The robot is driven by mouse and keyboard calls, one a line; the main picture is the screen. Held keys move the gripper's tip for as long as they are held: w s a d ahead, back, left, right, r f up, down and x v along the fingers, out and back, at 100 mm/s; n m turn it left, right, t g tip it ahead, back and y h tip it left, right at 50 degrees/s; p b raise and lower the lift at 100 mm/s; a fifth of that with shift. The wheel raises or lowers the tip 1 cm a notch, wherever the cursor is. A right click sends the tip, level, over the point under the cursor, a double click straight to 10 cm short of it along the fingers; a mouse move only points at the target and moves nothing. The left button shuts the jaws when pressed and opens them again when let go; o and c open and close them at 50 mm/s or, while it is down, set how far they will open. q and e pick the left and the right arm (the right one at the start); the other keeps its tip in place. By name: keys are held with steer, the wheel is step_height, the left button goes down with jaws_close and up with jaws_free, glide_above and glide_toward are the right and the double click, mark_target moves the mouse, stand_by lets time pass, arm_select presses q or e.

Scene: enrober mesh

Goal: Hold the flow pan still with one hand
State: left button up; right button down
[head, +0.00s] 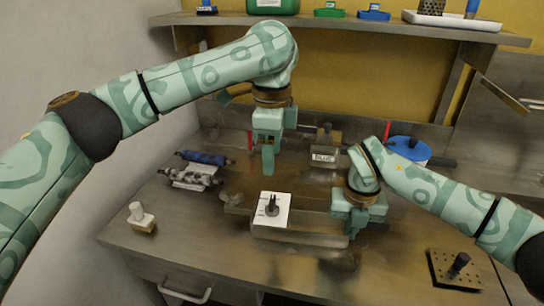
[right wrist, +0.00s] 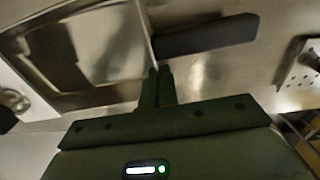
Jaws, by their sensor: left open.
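The flow pan, a shallow metal pan (head: 318,226), sits at the middle of the bench; a white plate with a black knob (head: 271,209) is at its front left. The pan also fills the upper left of the right wrist view (right wrist: 95,50). My right gripper (head: 354,228) is low at the pan's right side.
Dark and mottled rollers (head: 200,168) lie at the left, with a white-topped scraper-like block (head: 141,217) in front. A labelled tub (head: 324,156) and a blue-lidded pot (head: 409,150) stand behind. A perforated plate with a peg (head: 455,269) lies front right. A shelf (head: 330,24) runs overhead.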

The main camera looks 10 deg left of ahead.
steer(key=c, duration=1.6)
jaws_free()
steer(key=shift+r, duration=0.15)
